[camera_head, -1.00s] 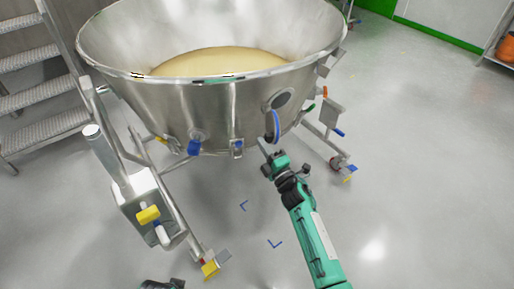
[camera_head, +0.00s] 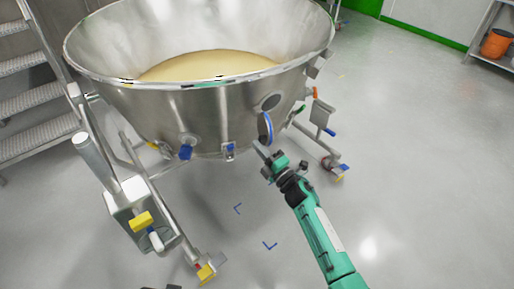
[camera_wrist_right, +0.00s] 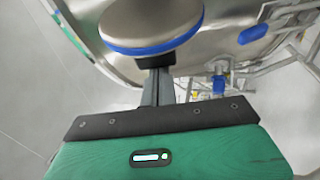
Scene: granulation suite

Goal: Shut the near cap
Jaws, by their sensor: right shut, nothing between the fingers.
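The near cap (camera_head: 266,127) is a round disc with a blue rim. It hangs swung out beside the dark round port (camera_head: 271,102) on the right front of the steel bowl (camera_head: 205,108). My right gripper (camera_head: 258,147) is shut and empty, its fingertips close to the lower edge of the cap. In the right wrist view the cap (camera_wrist_right: 150,28) is large and above the fingers (camera_wrist_right: 157,85), its blue rim facing me. Whether they touch I cannot tell. Only dark bits of what seems my left gripper (camera_head: 160,287) show at the bottom edge.
Another blue fitting (camera_head: 185,152) and a small blue-marked latch (camera_head: 229,151) sit lower on the bowl. Legs with a yellow-knobbed post (camera_head: 142,219) stand at left, a caster (camera_head: 338,170) at right. Metal steps (camera_head: 22,105) are far left.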

